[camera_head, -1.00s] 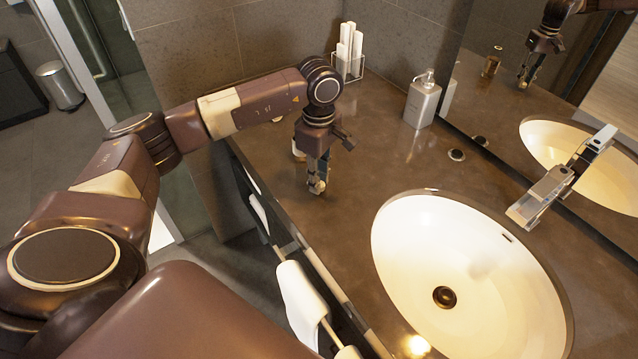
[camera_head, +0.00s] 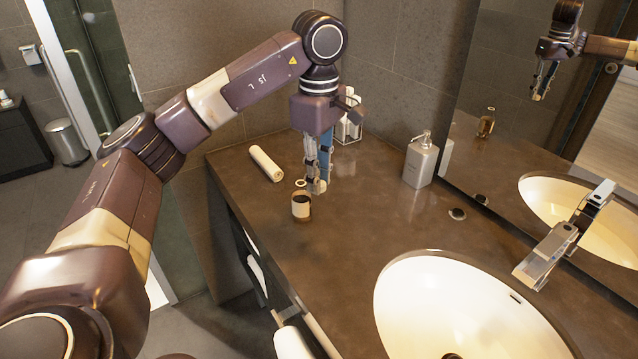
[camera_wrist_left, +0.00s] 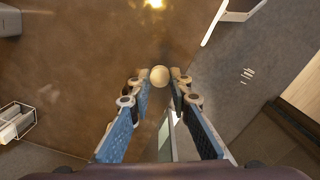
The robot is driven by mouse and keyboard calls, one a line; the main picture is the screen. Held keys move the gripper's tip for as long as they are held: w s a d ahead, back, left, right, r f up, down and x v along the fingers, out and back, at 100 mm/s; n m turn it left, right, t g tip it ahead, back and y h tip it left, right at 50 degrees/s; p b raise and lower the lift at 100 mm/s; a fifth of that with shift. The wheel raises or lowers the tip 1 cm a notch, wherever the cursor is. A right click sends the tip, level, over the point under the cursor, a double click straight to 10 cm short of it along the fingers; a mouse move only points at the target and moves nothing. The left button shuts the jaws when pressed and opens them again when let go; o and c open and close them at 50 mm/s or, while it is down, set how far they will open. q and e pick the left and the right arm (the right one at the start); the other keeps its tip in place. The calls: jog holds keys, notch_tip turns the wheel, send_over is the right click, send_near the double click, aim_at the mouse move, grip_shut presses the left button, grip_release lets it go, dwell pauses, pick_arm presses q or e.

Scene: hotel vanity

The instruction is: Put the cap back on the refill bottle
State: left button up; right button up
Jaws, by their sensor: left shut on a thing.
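The refill bottle (camera_head: 301,207) is a small amber bottle with a pale label, upright on the brown counter in the head view, its pale ring-shaped top showing. My left gripper (camera_head: 317,186) hangs pointing down just right of the bottle's top. In the left wrist view the left gripper (camera_wrist_left: 159,80) is shut on a small round pale thing, which looks like the cap (camera_wrist_left: 159,76), held at the fingertips. I cannot make out the bottle in the wrist view. My right gripper is not in view.
A rolled cloth (camera_head: 266,163) lies left of the bottle. A wire caddy (camera_head: 350,127) stands behind the gripper, and a soap dispenser (camera_head: 421,161) stands to the right. The sink (camera_head: 450,300) and faucet (camera_head: 548,250) are front right. Counter between bottle and sink is clear.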

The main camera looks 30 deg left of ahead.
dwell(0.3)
pick_arm(q)
jog(key=s+d+f+m, duration=1.1)
jog(key=s+d+m, duration=0.2)
jog(key=m, duration=0.5)
jog(key=shift+s+d+f+m, duration=0.15)
jog(key=shift+s+d+m, duration=0.15)
jog(key=shift+s, duration=0.6)
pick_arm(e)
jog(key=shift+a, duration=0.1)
